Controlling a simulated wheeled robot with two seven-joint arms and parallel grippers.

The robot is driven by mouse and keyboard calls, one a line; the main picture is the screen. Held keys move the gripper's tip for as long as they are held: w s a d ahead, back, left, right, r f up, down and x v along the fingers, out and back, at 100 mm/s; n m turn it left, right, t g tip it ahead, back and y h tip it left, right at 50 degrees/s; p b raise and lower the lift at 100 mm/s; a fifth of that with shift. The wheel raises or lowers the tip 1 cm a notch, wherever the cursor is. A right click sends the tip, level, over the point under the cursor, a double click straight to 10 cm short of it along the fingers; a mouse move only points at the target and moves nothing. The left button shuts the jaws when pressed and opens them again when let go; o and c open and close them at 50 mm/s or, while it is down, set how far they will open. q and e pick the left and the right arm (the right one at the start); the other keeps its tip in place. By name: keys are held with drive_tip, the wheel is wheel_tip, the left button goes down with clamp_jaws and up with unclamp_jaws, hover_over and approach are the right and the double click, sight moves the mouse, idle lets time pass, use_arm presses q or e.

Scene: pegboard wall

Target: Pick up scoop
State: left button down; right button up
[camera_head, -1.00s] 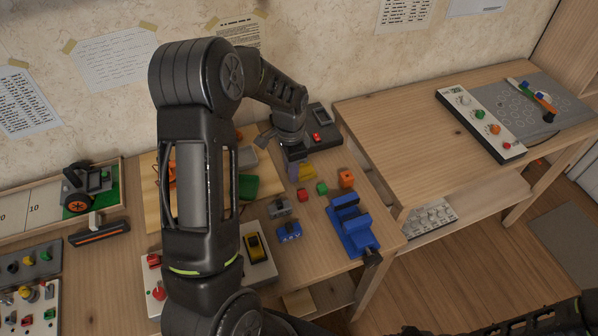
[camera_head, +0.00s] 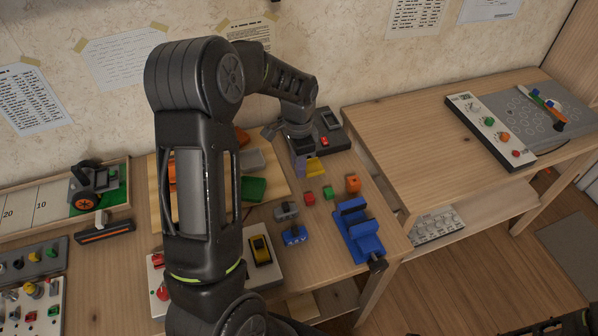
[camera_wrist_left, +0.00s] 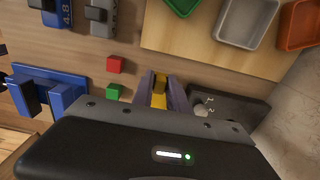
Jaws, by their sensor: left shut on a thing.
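A yellow piece, which I take to be the scoop, shows at my left gripper in the head view (camera_head: 316,167). In the left wrist view its yellow end (camera_wrist_left: 160,86) sits between the two purple-grey fingers. My left gripper (camera_head: 304,168) is shut on it, pointing down over the right part of the workbench. The rest of the scoop is hidden by the fingers and palm. I cannot tell how far it is above the wood. My right gripper is out of view; only a dark part of my right arm shows at the bottom right.
Red (camera_head: 310,198), green (camera_head: 328,192) and orange (camera_head: 353,183) cubes lie near the gripper. A blue vise-like block (camera_head: 357,232) stands at the bench's right edge. A dark device (camera_head: 331,140) is behind the gripper. A wooden board with coloured bins (camera_head: 252,188) lies left.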

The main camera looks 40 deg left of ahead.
use_arm(q)
wheel_tip(320, 180, up, 7)
drive_tip(key=shift+f, duration=0.1)
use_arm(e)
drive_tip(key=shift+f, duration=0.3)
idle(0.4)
